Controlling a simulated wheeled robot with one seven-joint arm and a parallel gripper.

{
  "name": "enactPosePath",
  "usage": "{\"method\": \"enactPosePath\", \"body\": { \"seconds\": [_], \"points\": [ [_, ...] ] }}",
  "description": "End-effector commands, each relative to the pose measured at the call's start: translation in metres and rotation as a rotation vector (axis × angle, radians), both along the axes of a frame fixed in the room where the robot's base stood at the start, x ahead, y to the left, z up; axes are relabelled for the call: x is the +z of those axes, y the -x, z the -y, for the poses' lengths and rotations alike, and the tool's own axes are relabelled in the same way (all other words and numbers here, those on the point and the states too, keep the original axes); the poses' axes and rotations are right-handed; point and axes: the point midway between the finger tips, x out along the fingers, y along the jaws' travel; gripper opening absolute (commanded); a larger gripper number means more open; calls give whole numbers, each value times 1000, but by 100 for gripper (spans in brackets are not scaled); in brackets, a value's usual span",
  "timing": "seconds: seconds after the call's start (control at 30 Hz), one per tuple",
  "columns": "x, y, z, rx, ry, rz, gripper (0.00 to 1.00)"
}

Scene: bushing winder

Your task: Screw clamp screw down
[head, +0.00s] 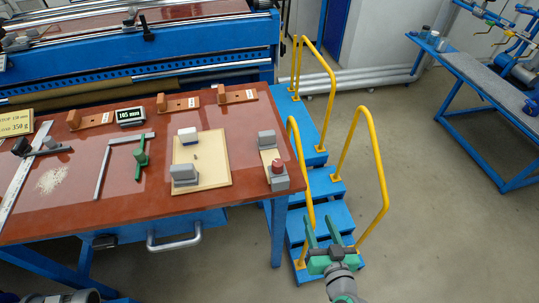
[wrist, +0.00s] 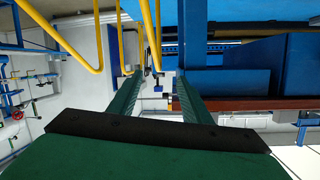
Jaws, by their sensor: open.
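No part is labelled as the clamp screw. A red round knob (head: 278,166) sits on a grey block (head: 279,183) at the right end of the red-brown table (head: 120,221); it may be the clamp screw. A green clamp-like piece (head: 140,156) sits on a grey L-shaped tool to the left. My gripper (head: 320,226) is open and empty, in front of the blue steps, right of and apart from the table. In the wrist view, its two green fingers (wrist: 160,80) are spread with nothing between them; the knob cannot be made out there.
Blue steps (head: 322,184) with yellow handrails (head: 372,160) stand close to my gripper. A wooden board (head: 215,158) with blocks lies on the table. A blue machine (head: 200,45) is behind. Open floor (head: 440,230) lies to the right, before a blue bench (head: 470,90).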

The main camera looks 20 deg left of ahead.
Motion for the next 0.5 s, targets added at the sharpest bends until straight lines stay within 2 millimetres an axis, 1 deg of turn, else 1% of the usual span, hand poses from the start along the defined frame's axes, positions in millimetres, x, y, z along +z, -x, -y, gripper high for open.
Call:
{"method": "enactPosePath", "body": {
  "seconds": [0.03,0.07,0.1,0.2,0.33,0.4,0.5],
  "points": [
    [19,-13,-9,51,-19,30,44],
    [29,-18,-15,86,-28,46,44],
    [43,-24,-23,132,-40,72,44],
    [77,-33,-40,243,-66,135,44],
    [113,-36,-56,358,-86,214,44],
    [129,-35,-62,409,-94,251,44],
    [146,-34,-68,462,-100,296,44]
  ]
}}
